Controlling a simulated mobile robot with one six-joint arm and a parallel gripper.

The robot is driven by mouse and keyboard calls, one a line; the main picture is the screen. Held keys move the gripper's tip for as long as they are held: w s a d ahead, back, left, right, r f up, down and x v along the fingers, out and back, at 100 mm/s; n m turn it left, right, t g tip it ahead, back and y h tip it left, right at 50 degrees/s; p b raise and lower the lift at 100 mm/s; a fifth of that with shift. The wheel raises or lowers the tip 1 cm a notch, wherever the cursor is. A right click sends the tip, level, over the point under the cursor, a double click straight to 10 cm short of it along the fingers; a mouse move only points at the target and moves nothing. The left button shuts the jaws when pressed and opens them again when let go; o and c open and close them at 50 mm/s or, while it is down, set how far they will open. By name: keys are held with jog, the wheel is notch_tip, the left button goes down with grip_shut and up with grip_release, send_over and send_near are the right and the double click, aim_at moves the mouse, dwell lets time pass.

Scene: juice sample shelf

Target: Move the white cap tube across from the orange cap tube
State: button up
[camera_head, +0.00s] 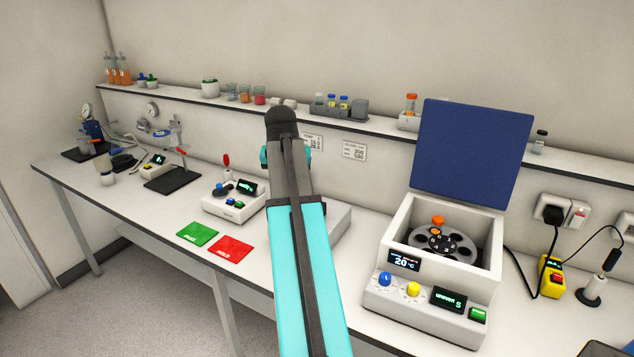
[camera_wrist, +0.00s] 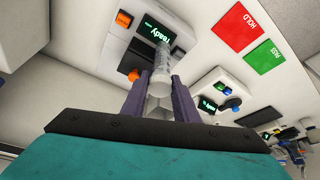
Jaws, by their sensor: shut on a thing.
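My gripper (camera_wrist: 159,88) is shut on a pale, clear tube (camera_wrist: 161,68), with one dark finger on each side. I take it as the white cap tube; its cap end is whitish and hard to make out between the fingers. It is held in front of a white device with a "ready" display. In the head view my arm hides the gripper and the tube. The blue lid (camera_head: 472,152) stands open.
A green PASS mat (camera_head: 197,234) and a red HOLD mat (camera_head: 231,249) lie left of my arm, beside a small white device (camera_head: 234,205). A shelf holds a grey rack (camera_head: 338,110) and cups. A yellow box (camera_head: 552,278) stands right of the centrifuge. Its raised lid is tall.

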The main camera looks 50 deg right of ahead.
jog(key=w+a+f+n+y, duration=0.1)
jog(key=w+a+n, duration=0.1)
jog(key=w+a, duration=0.45)
jog(key=w+a+f+n+t+b, duration=0.1)
jog(key=w+a+f+n, duration=0.15)
jog(key=a, duration=0.65)
jog(key=w+a+f+n+y, duration=0.1)
jog(key=w+a+n, duration=0.1)
jog(key=w+a, duration=0.45)
jog(key=w+a+f+n+y, duration=0.1)
jog(key=a+n, duration=0.1)
jog(key=a, duration=1.1)
jog(key=a+f+n+t+b, duration=0.1)
jog(key=a+f+n, duration=0.1)
jog(key=a, duration=1.2)
jog(key=shift+w+a+f+n+y, duration=0.3)
jog(key=shift+w+n+y, duration=0.1)
jog(key=shift+n, duration=0.15)
jog(key=shift+s, duration=0.15)
